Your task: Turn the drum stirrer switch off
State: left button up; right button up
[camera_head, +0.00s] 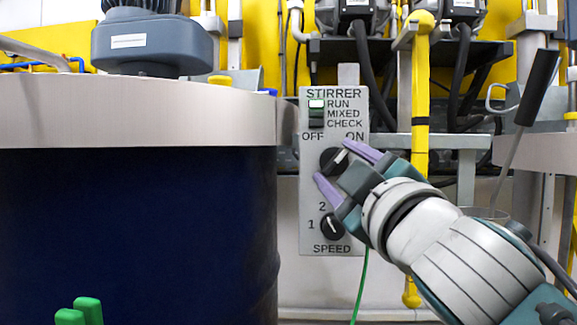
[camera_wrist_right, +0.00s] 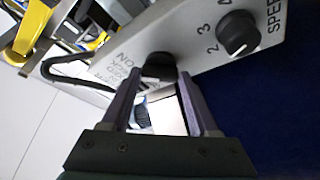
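The stirrer panel (camera_head: 352,240) is a grey plate beside the blue drum. Its OFF/ON switch is a black round knob (camera_head: 332,159) whose white mark points up and right, toward ON. My right gripper (camera_head: 335,163) is open, its purple fingers on either side of this knob. In the right wrist view the knob (camera_wrist_right: 159,66) shows between and just beyond the fingertips (camera_wrist_right: 159,78); whether they touch it I cannot tell. The indicator (camera_head: 316,113) is lit at RUN. My left gripper (camera_head: 79,312) shows only green fingertips at the lower left, low in front of the drum.
The SPEED knob (camera_head: 332,226) is close below the right gripper, and also shows in the right wrist view (camera_wrist_right: 238,34). The blue drum (camera_head: 140,230) with its pale rim fills the left. A yellow pipe (camera_head: 420,100) stands right of the panel. A green cable (camera_head: 361,285) hangs below it.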

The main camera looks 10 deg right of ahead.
jog(key=c, duration=0.9)
jog(key=shift+r+n+p, duration=0.15)
jog(key=shift+n+p, duration=0.15)
jog(key=shift+p, duration=0.4)
jog(key=n+g+p, duration=0.1)
jog(key=n+p, duration=0.3)
jog(key=p, duration=0.2)
jog(key=n+g+p, duration=0.2)
jog(key=n+p, duration=0.2)
jog(key=p, duration=0.3)
jog(key=r+n+g+p, duration=0.1)
jog(key=n+g+p, duration=0.1)
jog(key=n+p, duration=0.2)
jog(key=shift+n+p, duration=0.4)
jog(key=shift+p, duration=1.3)
jog(key=shift+n+p, duration=0.6)
jog(key=shift+p, duration=0.25)
jog(key=shift+f+g+h+p, duration=0.15)
jog(key=shift+g+h+p, duration=0.15)
jog(key=shift+p, duration=0.05)
jog(key=shift+n, duration=0.3)
jog(key=shift+f, duration=0.1)
jog(key=o, duration=1.4)
